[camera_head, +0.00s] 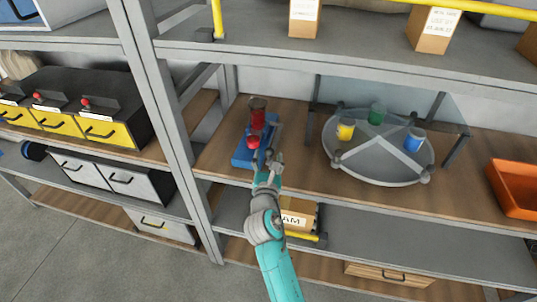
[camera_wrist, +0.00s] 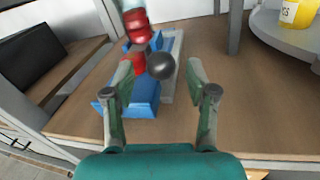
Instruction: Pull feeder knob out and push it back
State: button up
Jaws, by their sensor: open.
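The feeder stands on the wooden shelf, with a blue base (camera_head: 240,158) and a red upright part (camera_head: 257,116). In the wrist view its blue base (camera_wrist: 146,90) and red parts (camera_wrist: 136,28) are left of centre. A dark round knob (camera_wrist: 160,66) sticks out from the feeder toward the camera. My gripper (camera_wrist: 161,72) is open, with the knob seen between its two fingers. I cannot tell whether either finger touches the knob. In the head view my gripper (camera_head: 272,160) is in front of the feeder and hides the knob.
A grey round tray (camera_head: 378,172) with yellow, green and blue containers stands right of the feeder. A grey shelf post (camera_head: 172,130) is to the left. An upper shelf (camera_head: 340,58) hangs overhead. An orange bin (camera_head: 514,188) is at the far right.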

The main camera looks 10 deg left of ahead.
jog(key=s+d, duration=0.1)
jog(key=s, duration=0.9)
jog(key=shift+d, duration=0.35)
